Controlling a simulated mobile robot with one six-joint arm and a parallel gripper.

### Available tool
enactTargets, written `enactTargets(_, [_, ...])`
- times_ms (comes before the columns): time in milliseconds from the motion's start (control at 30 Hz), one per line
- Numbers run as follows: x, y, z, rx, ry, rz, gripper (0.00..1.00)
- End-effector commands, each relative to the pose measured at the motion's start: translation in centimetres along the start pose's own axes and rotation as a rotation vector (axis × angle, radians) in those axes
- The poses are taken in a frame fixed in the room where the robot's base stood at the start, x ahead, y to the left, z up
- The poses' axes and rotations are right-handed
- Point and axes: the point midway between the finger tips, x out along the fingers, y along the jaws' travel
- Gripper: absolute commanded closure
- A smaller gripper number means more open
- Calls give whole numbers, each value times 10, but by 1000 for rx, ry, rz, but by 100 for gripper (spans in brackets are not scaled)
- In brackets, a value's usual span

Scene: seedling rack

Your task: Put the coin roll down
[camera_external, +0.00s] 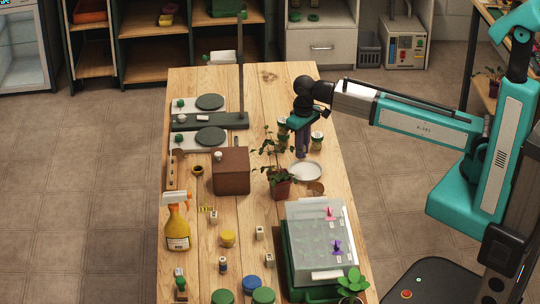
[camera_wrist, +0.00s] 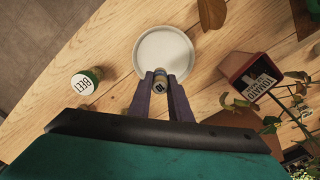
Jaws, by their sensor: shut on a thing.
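The coin roll (camera_wrist: 159,84) is a small cylinder with a tan body and a pale marked end. It stands between the dark finger pads of my gripper (camera_wrist: 160,78) in the wrist view, and the pads are shut on it. A round white saucer (camera_wrist: 150,52) lies just beyond the fingertips, and the roll overlaps its near edge in that view. In the external view my gripper (camera_external: 302,153) points down at the far edge of the saucer (camera_external: 306,171). The roll cannot be made out there, and I cannot tell its height above the table.
A jar labelled BEET (camera_wrist: 85,82) stands left of the gripper in the wrist view. A potted tomato plant (camera_external: 281,188) stands close to the saucer, leaves spreading near my gripper. A brown box (camera_external: 231,170) and a clear-lidded green tray (camera_external: 320,245) are nearby.

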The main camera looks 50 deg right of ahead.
Motion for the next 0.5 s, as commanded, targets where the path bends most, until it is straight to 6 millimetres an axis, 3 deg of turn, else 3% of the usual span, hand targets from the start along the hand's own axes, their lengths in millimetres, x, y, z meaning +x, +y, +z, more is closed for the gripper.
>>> enactTargets(267, [4, 0, 0, 0, -1, 0, 100])
enactTargets(500, [26, 0, 0, 0, -1, 0, 100])
